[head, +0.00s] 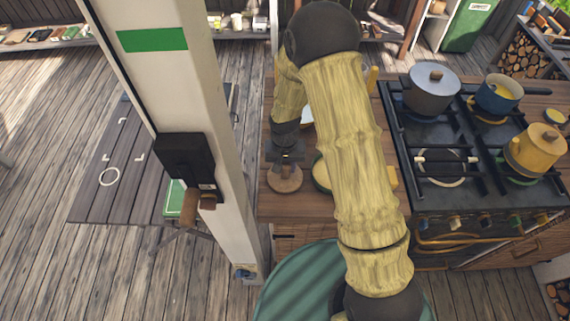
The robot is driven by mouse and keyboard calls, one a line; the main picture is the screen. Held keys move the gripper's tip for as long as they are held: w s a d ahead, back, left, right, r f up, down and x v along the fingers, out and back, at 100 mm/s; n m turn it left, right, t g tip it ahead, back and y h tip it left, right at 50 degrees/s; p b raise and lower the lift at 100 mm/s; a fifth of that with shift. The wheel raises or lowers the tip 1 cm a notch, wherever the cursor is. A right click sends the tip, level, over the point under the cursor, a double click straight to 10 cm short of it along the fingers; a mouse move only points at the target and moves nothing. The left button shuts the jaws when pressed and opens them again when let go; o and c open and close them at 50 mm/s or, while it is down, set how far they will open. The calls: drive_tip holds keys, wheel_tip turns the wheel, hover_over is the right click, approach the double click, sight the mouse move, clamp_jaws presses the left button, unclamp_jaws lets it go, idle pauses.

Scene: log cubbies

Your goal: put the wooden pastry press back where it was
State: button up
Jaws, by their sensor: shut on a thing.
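The wooden pastry press (284,179) shows as a round brown wooden piece at the left end of the wooden counter (288,208). My gripper (286,162) is right above it, pointing down, and is shut on its upper part. The jaws hide the top of the press. I cannot tell whether the press touches the counter or is held just above it.
A pale round item in a green dish (321,174) is partly hidden behind my arm. The stove (447,195) carries a grey pot (432,92), a blue pan (498,95) and a yellow pot (535,152). A white post (178,100) stands left. A dark table (125,150) has white marks.

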drive_tip(key=o, duration=0.9)
drive_tip(key=shift+f, duration=0.15)
wheel_tip(320, 180, up, 12)
drive_tip(key=b, duration=0.3)
drive_tip(key=shift+r, duration=0.2)
drive_tip(key=s+d+r+t, duration=0.1)
drive_tip(key=s+d, duration=0.3)
drive_tip(key=s+d+r, duration=0.1)
drive_tip(key=s+d, duration=0.3)
drive_tip(key=d, duration=0.1)
drive_tip(key=s+d+r+t, duration=0.1)
drive_tip(key=s+d+r, duration=0.1)
drive_tip(key=s+d, duration=0.2)
drive_tip(key=shift+s+d+t, duration=0.2)
drive_tip(key=shift+d+t, duration=0.1)
